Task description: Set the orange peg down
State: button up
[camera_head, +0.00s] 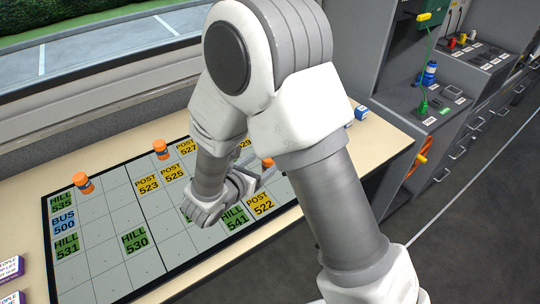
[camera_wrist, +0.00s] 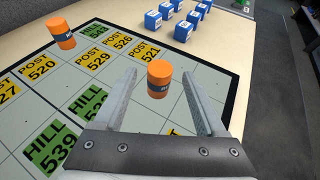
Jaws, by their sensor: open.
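An orange peg (camera_wrist: 159,80) with a dark band stands upright on the board (camera_wrist: 118,122) in the wrist view. My gripper (camera_wrist: 160,92) is open, one finger on each side of this peg, with a visible gap to both fingers. In the head view my arm covers much of the board (camera_head: 100,283); only a bit of that peg (camera_head: 267,162) shows beside my gripper (camera_head: 262,175). Two other orange pegs stand on the board in the head view, one at the left (camera_head: 83,183) and one at the far edge (camera_head: 160,148).
Labelled tiles in green, yellow and blue lie on the board, such as BUS 500 (camera_head: 64,222). Purple-white boxes (camera_head: 10,268) sit at the left table edge. A grey cabinet (camera_head: 425,95) stands at the right.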

jog(key=v, duration=0.5)
jog(key=s+d+r+m+g+h, duration=0.1)
jog(key=s+d+r+m+g, duration=0.3)
jog(key=d+m, duration=0.4)
jog(key=s+d+r+m+g+h, duration=0.2)
jog(key=s+d+r+m+g, duration=0.15)
jog(key=d+r+m, duration=0.4)
jog(key=s+d+r+m+t+y, duration=0.1)
jog(key=s+r+m+y, duration=0.5)
jog(key=m, duration=0.8)
jog(key=shift+s+d+r+m+y, duration=0.3)
jog(key=shift+s+d+y, duration=0.45)
jog(key=shift+s+y, duration=0.95)
notch_tip(320, 180, up, 9)
jog(key=p, duration=0.9)
